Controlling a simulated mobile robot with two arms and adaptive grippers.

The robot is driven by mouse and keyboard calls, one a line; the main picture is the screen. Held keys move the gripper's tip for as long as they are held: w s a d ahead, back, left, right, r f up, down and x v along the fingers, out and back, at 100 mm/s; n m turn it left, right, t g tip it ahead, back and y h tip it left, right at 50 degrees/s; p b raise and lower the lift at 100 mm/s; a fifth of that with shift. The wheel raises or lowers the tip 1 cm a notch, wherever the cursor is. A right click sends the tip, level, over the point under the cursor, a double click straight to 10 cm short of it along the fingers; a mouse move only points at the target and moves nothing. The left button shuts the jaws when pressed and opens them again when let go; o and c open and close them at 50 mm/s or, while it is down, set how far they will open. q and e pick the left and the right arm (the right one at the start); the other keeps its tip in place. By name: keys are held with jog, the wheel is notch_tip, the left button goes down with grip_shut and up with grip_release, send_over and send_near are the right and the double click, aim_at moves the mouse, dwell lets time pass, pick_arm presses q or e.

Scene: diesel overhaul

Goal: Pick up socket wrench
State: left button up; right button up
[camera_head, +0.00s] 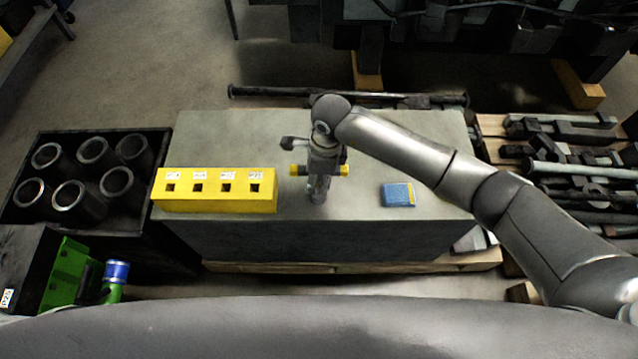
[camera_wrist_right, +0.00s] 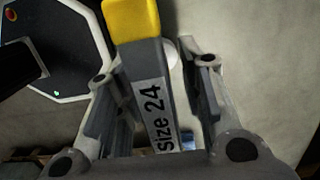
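The socket wrench (camera_head: 344,170) lies crosswise at my right gripper (camera_head: 318,190), above the middle of the grey bench top. Its yellow ends show on both sides of the gripper. In the right wrist view, the grey wrench bar (camera_wrist_right: 150,85) has a yellow end and a "size 24" label. It sits between the two fingers of my right gripper (camera_wrist_right: 155,95). The fingers stand apart, with a gap visible on the right side of the bar, so they look open around it. The wrench's lower part is hidden. My left gripper is not in view.
A yellow block (camera_head: 215,203) with labelled square holes stands left on the grey bench (camera_head: 235,135). A blue packet (camera_head: 398,194) lies to the right. A black crate (camera_head: 22,205) of metal cylinders stands at left. A pallet with heavy tools (camera_head: 580,170) is at right.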

jog(key=shift+c, duration=0.3)
grip_shut()
jog(key=shift+r, duration=0.1)
jog(key=shift+w+r, duration=0.1)
jog(key=shift+r, duration=0.4)
notch_tip(320, 180, up, 2)
jog(key=shift+r, duration=0.15)
jog(key=s+a+r+b, duration=0.2)
jog(key=s+a+r, duration=0.4)
jog(key=s+r, duration=0.3)
jog(key=s, duration=0.3)
jog(key=shift+s+a+r, duration=0.3)
jog(key=shift+a, duration=0.05)
